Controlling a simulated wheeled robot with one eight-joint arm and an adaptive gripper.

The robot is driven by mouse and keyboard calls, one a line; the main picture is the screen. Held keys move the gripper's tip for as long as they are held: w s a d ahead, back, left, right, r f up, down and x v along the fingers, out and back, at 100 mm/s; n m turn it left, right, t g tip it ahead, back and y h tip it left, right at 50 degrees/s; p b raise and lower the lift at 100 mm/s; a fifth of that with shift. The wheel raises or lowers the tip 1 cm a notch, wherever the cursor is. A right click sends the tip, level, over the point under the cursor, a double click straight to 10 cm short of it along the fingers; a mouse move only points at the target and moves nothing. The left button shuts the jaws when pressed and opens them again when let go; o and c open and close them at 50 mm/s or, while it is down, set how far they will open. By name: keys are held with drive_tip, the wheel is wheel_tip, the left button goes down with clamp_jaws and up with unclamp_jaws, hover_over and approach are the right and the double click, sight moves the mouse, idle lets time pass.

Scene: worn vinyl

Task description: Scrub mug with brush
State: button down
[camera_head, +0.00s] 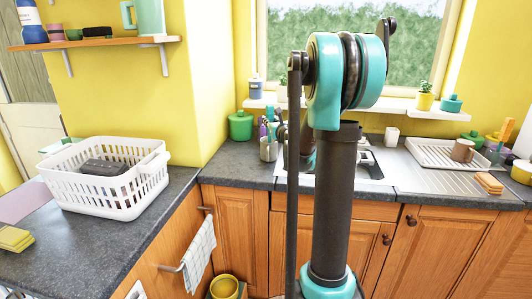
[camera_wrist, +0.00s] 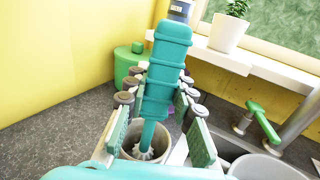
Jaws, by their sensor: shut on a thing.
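In the wrist view, my gripper (camera_wrist: 157,115) is closed on the teal brush (camera_wrist: 165,72), with a finger on each side of its handle. The brush stands nearly upright, its pale bristles down inside the mouth of a beige cup (camera_wrist: 129,148). In the head view, this cup (camera_head: 268,152) appears on the counter left of the sink. My arm hides most of my gripper there. A brown mug (camera_head: 462,151) sits on the white drying rack (camera_head: 428,155) at the right.
The sink (camera_head: 372,168) with its green-handled tap (camera_wrist: 262,122) lies right of the cup. A green canister (camera_head: 240,126) stands behind it. A white basket (camera_head: 120,190) is on the left counter. A sponge stack (camera_head: 489,184) lies at the right.

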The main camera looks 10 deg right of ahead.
drive_tip(key=shift+s+d, duration=0.3)
drive_tip(key=shift+d, duration=0.1)
drive_tip(key=shift+r, duration=0.1)
drive_tip(key=shift+r, duration=6.4)
drive_tip(key=shift+s, duration=0.1)
